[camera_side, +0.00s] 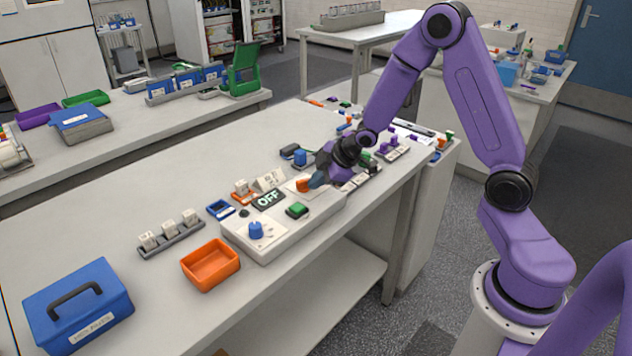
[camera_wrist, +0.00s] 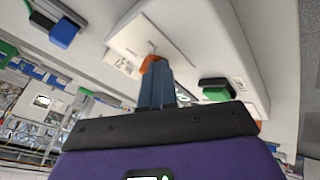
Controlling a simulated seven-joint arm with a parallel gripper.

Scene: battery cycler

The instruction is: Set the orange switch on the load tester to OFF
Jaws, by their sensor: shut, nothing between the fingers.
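The load tester (camera_side: 282,238) is a long pale box near the table's front edge. The orange switch (camera_side: 303,185) sits at the tester's right end; in the wrist view the orange switch (camera_wrist: 150,62) shows just past my fingertips. My gripper (camera_side: 316,182) is shut, with its blue-grey fingertips at the switch, touching or very close. The wrist view shows my gripper (camera_wrist: 157,72) partly covering the switch, so its exact setting is hard to read.
On the tester are a green button (camera_side: 297,210) and a blue knob (camera_side: 256,231). An orange tray (camera_side: 211,266) stands left of it, with a rack of white blocks (camera_side: 170,236) behind. A blue case (camera_side: 78,306) is at front left. Small parts crowd the right; the left tabletop is clearer.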

